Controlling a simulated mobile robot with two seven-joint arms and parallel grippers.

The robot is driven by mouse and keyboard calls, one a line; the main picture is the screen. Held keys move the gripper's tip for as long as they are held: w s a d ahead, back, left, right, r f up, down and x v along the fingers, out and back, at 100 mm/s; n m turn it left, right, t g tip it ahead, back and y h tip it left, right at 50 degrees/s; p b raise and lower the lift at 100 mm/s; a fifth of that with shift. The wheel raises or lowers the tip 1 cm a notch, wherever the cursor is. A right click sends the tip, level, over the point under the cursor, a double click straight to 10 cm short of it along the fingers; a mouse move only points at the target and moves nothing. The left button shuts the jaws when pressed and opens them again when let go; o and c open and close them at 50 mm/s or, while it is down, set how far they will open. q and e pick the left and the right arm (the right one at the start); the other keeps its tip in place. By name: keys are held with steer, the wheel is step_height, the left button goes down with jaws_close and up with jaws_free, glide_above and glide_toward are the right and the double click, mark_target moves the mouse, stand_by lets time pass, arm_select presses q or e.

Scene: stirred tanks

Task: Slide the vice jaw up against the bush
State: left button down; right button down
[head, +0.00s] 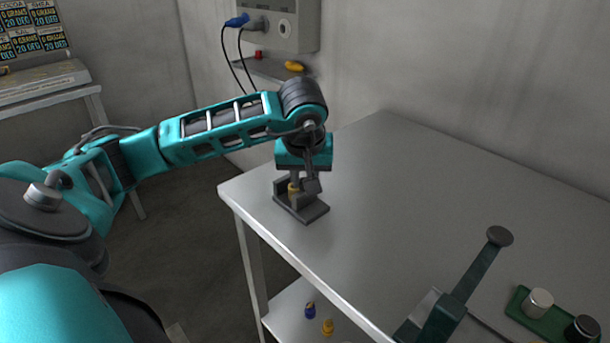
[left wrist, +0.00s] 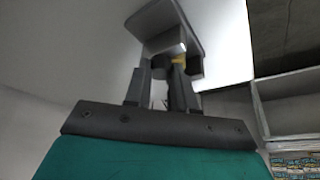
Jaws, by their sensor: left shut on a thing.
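The small dark grey vice (head: 308,213) stands near the left corner of the metal table. A brass-coloured bush (head: 293,190) stands upright in it, and a yellow bit of it shows in the left wrist view (left wrist: 180,60). My left gripper (head: 311,186) points down over the vice and is shut on the vice jaw, just right of the bush. The fingers hide most of the jaw, so I cannot tell whether it touches the bush. The vice base also shows in the left wrist view (left wrist: 160,18). My right gripper is not in view.
A dark green lever device (head: 465,285) with a round knob stands at the table's front. A green tray (head: 523,308) holds a silver and a black cylinder. The table (head: 430,190) is clear behind. Blue and yellow items (head: 327,327) lie on the lower shelf.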

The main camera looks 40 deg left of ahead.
arm_select(q)
steer(key=shift+a+b, duration=0.35)
steer(key=shift+a, duration=0.55)
steer(key=shift+w, duration=0.1)
steer(key=c, duration=0.9)
jaws_free()
steer(key=shift+c, duration=0.2)
steer(key=p+v, duration=0.1)
steer(key=v, duration=1.2)
steer(key=shift+p, duration=0.4)
